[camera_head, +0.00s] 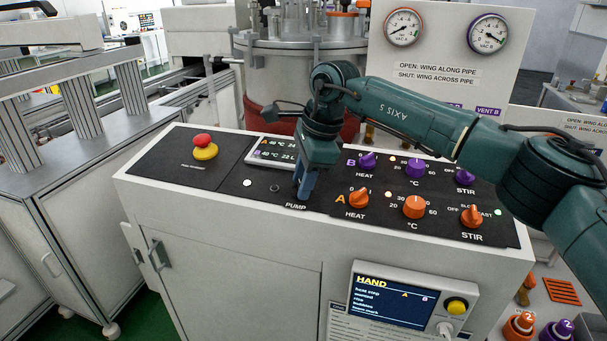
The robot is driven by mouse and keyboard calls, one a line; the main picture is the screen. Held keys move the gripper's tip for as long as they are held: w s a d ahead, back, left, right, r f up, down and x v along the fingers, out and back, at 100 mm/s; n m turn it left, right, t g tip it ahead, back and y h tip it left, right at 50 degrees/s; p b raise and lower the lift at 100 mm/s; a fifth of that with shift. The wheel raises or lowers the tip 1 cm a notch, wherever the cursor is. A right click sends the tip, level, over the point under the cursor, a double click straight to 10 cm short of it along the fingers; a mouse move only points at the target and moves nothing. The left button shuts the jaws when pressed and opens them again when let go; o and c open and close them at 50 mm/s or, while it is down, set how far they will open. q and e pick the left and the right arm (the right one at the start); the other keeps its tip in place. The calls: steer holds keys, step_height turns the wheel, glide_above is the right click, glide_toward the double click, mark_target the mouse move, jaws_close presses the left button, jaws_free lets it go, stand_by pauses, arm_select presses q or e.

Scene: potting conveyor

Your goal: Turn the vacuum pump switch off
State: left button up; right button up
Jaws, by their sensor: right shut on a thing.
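My right gripper (304,192) reaches down from the right onto the sloped black control panel (215,172). Its blue fingers are together just above the printed word PUMP. The pump switch is hidden behind the fingers, which are shut on it. I cannot see which way the switch points. A small dark round spot (275,188) and a lit white lamp (247,183) lie to the left of the fingers. My left gripper is not in view.
Orange knobs (414,207) and purple knobs (416,167) stand right of the fingers. A red and yellow emergency button (203,146) is at the panel's left. A small display (272,152) is partly behind my gripper. A steel vessel (300,60) stands behind the panel.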

stand_by(0.4)
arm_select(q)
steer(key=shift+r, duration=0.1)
arm_select(e)
steer(key=o, duration=1)
arm_select(q)
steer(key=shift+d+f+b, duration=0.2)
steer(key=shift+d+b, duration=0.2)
steer(key=shift+b, duration=0.35)
arm_select(e)
steer(key=v, duration=1.3)
steer(key=shift+d+r, duration=0.1)
